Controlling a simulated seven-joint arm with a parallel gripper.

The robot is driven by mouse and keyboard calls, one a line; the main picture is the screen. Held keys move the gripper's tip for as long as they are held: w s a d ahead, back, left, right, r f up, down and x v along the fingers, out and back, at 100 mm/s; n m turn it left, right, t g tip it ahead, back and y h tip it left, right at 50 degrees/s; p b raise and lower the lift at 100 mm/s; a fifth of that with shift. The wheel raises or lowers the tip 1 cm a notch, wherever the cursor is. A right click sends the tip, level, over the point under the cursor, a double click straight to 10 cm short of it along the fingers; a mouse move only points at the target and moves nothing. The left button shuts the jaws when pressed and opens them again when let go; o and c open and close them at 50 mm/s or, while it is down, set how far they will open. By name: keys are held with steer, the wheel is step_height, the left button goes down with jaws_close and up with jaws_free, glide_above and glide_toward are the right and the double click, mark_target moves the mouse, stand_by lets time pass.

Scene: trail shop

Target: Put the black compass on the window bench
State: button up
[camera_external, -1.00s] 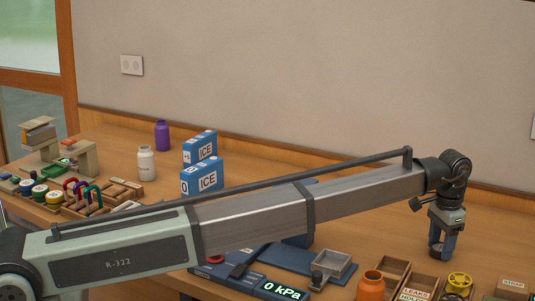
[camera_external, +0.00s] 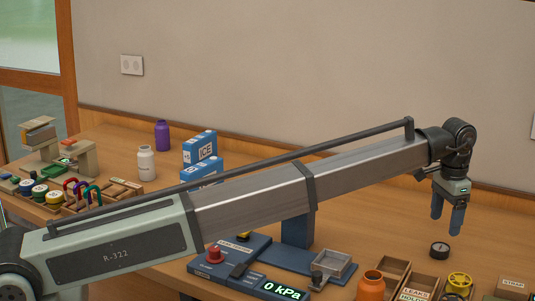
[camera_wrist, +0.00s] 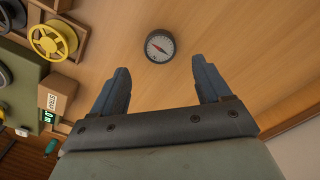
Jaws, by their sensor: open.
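The black compass (camera_external: 439,250) lies flat on the wooden tabletop at the right, behind the open wooden boxes. Its pale dial and needle face up in the wrist view (camera_wrist: 159,46). My gripper (camera_external: 447,231) is open and empty, above the compass and apart from it. In the wrist view the compass shows just beyond the gap between the fingertips (camera_wrist: 160,68). A window (camera_external: 30,125) is at the far left; the frames do not make clear which surface is the window bench.
An orange bottle (camera_external: 371,285), wooden boxes (camera_external: 391,268) and a yellow spool (camera_external: 460,282) stand at the front right. Blue ICE boxes (camera_external: 201,147) and bottles stand further left. The tabletop around the compass is clear.

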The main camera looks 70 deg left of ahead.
steer(key=shift+r, duration=2.45)
